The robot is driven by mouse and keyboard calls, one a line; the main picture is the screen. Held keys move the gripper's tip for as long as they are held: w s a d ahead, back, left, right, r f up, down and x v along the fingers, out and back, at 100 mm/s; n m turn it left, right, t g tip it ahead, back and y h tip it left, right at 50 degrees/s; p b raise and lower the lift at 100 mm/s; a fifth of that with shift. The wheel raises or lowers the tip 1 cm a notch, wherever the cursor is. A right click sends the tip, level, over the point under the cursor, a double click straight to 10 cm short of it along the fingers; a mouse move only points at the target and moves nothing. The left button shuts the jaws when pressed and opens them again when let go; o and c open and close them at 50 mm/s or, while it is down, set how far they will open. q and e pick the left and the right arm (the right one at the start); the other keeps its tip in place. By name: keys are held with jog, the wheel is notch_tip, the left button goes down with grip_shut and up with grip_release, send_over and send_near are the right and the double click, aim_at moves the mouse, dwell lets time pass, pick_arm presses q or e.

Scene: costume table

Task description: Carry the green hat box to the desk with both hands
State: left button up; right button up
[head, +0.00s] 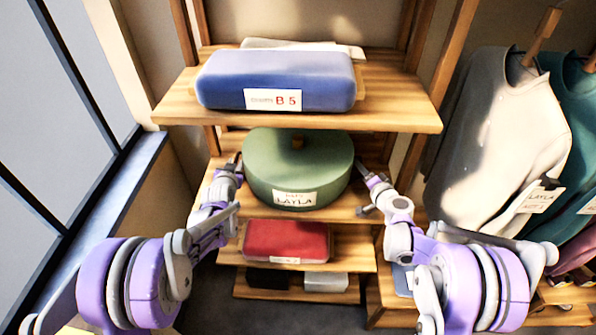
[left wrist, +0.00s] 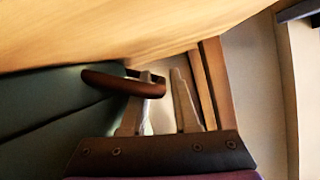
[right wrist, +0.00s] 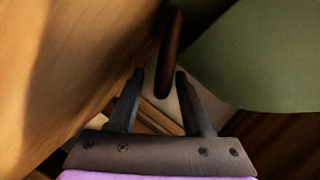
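The green hat box (head: 298,165) is round, with a white label reading LAYLA, and sits upright on the wooden middle shelf. My left gripper (head: 236,166) is at its left side and my right gripper (head: 364,175) at its right side. In the left wrist view, the box's brown handle (left wrist: 110,82) reaches across one fingertip into the gap of my open left gripper (left wrist: 162,76). In the right wrist view, the other brown handle (right wrist: 169,50) ends between the fingertips of my open right gripper (right wrist: 159,74). Neither gripper is closed on a handle. No desk is identifiable.
A blue case (head: 275,78) labelled B 5 lies on the shelf board (head: 395,105) directly above the box. A red case (head: 286,240) lies on the shelf below. Garments (head: 500,130) hang at the right. A window (head: 50,110) is at the left.

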pick_arm(q)
grip_shut()
pick_arm(e)
jog(key=c, duration=0.5)
grip_shut()
dwell(0.4)
